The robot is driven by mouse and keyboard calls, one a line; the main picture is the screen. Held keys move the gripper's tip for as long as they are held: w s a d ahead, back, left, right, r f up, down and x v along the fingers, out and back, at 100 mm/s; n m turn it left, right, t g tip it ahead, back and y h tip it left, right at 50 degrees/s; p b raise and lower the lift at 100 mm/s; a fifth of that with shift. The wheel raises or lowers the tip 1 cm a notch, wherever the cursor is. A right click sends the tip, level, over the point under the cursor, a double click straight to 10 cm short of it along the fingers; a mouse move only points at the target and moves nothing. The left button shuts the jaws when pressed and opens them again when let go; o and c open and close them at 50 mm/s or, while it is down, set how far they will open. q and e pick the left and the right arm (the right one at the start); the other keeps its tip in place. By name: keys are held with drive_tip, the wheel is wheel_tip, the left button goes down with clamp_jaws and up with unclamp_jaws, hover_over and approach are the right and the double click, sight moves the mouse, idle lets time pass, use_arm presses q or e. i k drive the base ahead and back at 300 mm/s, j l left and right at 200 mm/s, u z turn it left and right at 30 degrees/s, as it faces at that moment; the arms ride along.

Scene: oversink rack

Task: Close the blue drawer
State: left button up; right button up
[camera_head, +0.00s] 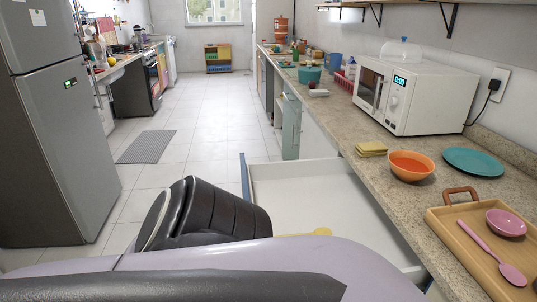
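The blue drawer (245,175) stands pulled out from the counter on the right. Its blue front shows as a thin edge on the left side, and its white inside (310,195) is open to view. A yellow utensil (318,232) lies in it, partly hidden by my arm. My black and lilac arm crosses the bottom of the picture and covers the near part of the drawer. Neither of my grippers can be seen.
The speckled counter (345,133) above the drawer holds a microwave (413,95), an orange bowl (410,166), a teal plate (473,161) and a wooden tray (462,238). A fridge (60,130) stands at the left. The tiled floor (190,140) between is mostly clear, with a grey mat (147,147).

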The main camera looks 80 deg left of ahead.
sight(305, 196)
drive_tip(key=k+u, duration=0.2)
drive_tip(key=u, duration=0.95)
drive_tip(key=j+u, duration=0.1)
drive_tip(key=u, duration=0.3)
drive_tip(key=j+u, duration=0.1)
drive_tip(key=u, duration=0.3)
drive_tip(key=i+u, duration=0.15)
drive_tip(key=u, duration=0.2)
